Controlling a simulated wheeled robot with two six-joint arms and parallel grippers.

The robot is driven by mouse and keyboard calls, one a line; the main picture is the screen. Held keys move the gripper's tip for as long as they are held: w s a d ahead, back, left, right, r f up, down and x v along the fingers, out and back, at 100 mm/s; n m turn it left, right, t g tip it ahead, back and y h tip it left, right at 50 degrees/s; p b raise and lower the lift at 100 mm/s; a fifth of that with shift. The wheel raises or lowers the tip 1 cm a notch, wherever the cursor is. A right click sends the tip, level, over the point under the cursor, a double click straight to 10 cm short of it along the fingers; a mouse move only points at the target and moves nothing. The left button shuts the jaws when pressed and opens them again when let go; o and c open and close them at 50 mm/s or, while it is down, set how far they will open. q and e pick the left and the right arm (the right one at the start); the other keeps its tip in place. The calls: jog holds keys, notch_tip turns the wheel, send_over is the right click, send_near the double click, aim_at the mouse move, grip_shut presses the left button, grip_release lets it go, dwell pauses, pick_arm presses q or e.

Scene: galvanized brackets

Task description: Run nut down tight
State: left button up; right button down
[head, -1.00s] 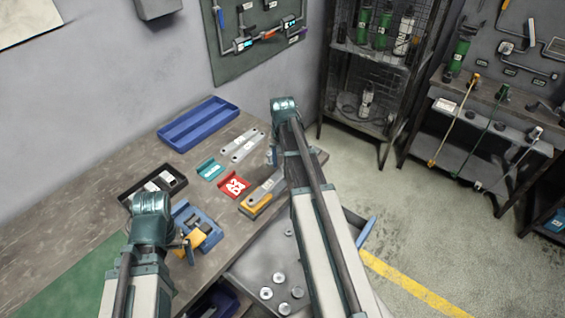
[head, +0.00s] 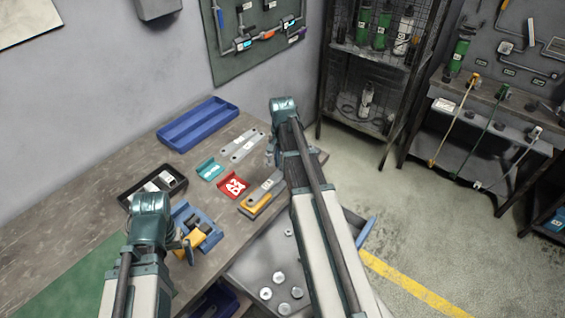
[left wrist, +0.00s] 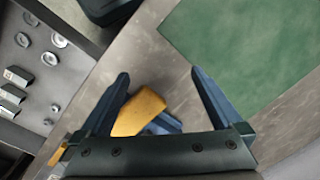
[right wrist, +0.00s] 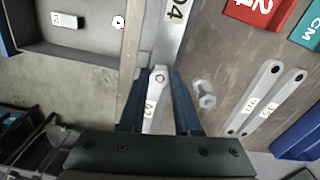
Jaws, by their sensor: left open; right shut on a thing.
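My right gripper (right wrist: 158,85) is shut on a light grey bar labelled A2 (right wrist: 152,115), its fingers on either side. A small nut or bolt head (right wrist: 160,77) sits at the bar's rounded end, by a longer grey bracket (right wrist: 176,30). The grey bracket also shows in the head view (head: 268,186), above a yellow block (head: 256,208). My left gripper (left wrist: 160,75) is open. A yellow piece (left wrist: 139,112) lies between or below its fingers, beside a blue part (left wrist: 164,124). I cannot see any contact there.
A loose hex bolt (right wrist: 204,94) and two grey links (right wrist: 254,98) lie beside the right gripper. A red block (head: 233,185), teal block (head: 210,170), blue tray (head: 199,124) and black bin (head: 153,183) stand on the bench. A grey tray (head: 262,273) holds several round parts.

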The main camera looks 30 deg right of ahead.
jog(key=m, duration=0.4)
jog(key=shift+a, duration=0.1)
jog(key=m, duration=0.5)
jog(key=shift+m, duration=0.3)
jog(key=m, duration=0.5)
jog(key=shift+s, duration=0.1)
jog(key=m, duration=0.5)
jog(key=c, duration=0.8)
grip_release()
jog(key=shift+a, duration=0.1)
